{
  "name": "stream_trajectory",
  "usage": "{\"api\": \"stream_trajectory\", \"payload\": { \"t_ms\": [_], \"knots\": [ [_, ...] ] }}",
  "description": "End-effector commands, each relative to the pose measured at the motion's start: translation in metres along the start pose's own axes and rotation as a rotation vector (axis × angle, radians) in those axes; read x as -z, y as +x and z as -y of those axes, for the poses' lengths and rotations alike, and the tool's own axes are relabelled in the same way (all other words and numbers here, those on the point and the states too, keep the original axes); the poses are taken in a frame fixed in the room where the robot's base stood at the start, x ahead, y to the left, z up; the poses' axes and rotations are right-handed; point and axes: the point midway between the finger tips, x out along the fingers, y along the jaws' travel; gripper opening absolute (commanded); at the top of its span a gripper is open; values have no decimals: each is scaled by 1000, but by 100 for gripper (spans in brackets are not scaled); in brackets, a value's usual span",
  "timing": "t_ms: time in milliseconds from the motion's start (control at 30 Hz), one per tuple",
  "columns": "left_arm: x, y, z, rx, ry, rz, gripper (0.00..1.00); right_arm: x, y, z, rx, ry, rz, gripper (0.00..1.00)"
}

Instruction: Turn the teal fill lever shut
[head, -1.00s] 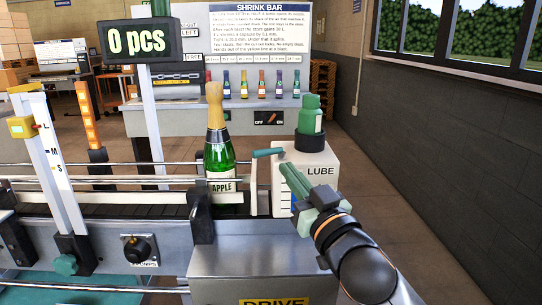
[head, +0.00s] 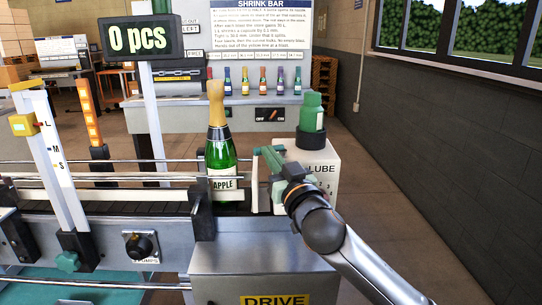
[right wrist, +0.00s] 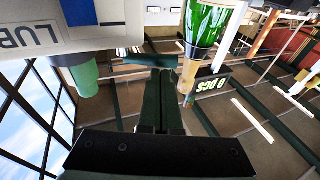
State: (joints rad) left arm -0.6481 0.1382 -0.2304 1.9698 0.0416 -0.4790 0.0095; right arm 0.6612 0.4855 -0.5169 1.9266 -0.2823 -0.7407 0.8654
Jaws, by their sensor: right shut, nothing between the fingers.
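The teal fill lever (right wrist: 150,60) is a short bar on the side of the white LUBE box (head: 322,180). In the right wrist view it lies crosswise just past my fingertips; I cannot tell whether they touch it. In the head view my right gripper (head: 266,154) is in front of the box's upper left edge and mostly covers the lever. The right gripper also shows in the wrist view (right wrist: 161,76); its green fingers are closed together with nothing between them. My left gripper is not in view.
A green bottle with a gold top (head: 219,150) stands on the conveyor, close left of my right gripper. A green lube bottle (head: 312,112) sits on top of the box. Metal guide rails (head: 110,178) run along the conveyor. A steel DRIVE cabinet (head: 262,268) stands in front.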

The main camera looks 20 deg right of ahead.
Motion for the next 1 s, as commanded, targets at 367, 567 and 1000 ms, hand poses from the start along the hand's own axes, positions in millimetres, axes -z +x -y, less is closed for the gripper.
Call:
{"api": "stream_trajectory", "payload": {
  "t_ms": [367,567,1000],
  "knots": [
    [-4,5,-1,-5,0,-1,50,-2,5,6,-79,-9,-5,0],
    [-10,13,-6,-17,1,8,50,-5,10,8,-189,-30,-2,0],
    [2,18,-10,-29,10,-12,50,-4,22,12,-267,-52,1,0]
  ]
}}
